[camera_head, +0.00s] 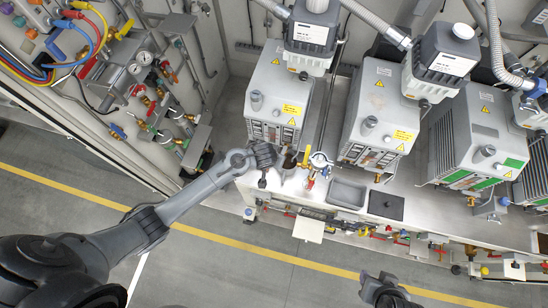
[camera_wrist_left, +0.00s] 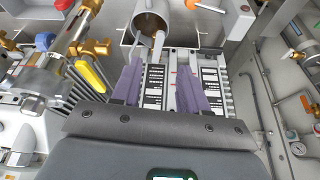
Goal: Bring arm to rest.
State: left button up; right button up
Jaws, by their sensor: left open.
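My left arm reaches in from the left in the head view. Its left gripper (camera_head: 265,161) is at the front edge of the bench, just in front of the leftmost vacuum pump (camera_head: 277,85). In the left wrist view, the left gripper (camera_wrist_left: 163,80) has its two purple fingers apart with nothing held between them. Labelled panels and a metal cylinder (camera_wrist_left: 151,22) show beyond the fingers. My right gripper (camera_head: 385,290) is at the bottom edge of the head view, over the floor and away from the bench. Its fingers cannot be made out.
Other vacuum pumps (camera_head: 380,110) stand along the metal bench (camera_head: 425,205). Valves and a brass fitting (camera_head: 318,160) are close to the left gripper. A wall panel with gauges and hoses (camera_head: 125,70) is at the upper left. The grey floor (camera_head: 250,275) in front is open.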

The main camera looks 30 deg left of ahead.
pick_arm(q)
jog(key=s+d+f+n+g+h+p, duration=0.1)
jog(key=s+d+f+g+p, duration=0.15)
jog(key=s, duration=1.25)
jog(key=s+a+r+m, duration=0.1)
jog(key=s+r, duration=0.1)
jog(key=r, duration=0.5)
jog(key=s+a+r+m+t+p, duration=0.1)
jog(key=s+a+r, duration=0.1)
jog(key=r, duration=0.5)
jog(key=s+a+r+m+p, duration=0.1)
jog(key=s+r, duration=0.2)
jog(key=r, duration=0.4)
jog(key=shift+s+a+r+m, duration=0.35)
jog(key=shift+a+m, duration=0.05)
jog(key=shift+t, duration=0.25)
jog(key=shift+c, duration=0.2)
